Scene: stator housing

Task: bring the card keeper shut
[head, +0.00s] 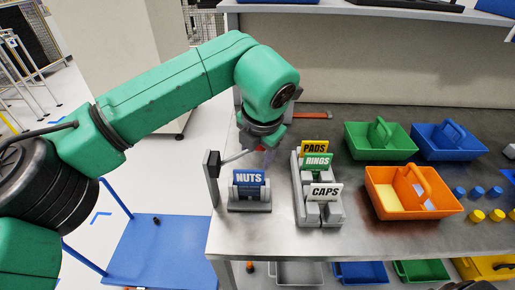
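A blue NUTS card (249,179) stands upright in a small grey holder (250,207) near the table's left front edge. A dark post (213,166) rises just left of it. A thin light bar (235,157), which looks like the card keeper, runs from the post to the right, rising slightly above and behind the card. My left gripper (265,149) points down behind the card, near the bar's far end. Its fingers are small and mostly hidden under the wrist, so I cannot tell whether they touch the bar. My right gripper is not in view.
A grey rack (332,211) with PADS, RINGS and CAPS cards stands to the right. Green (377,151), blue (460,151) and orange (400,206) carriers sit farther right, with blue and yellow caps beside them. The table front between holder and rack is clear.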

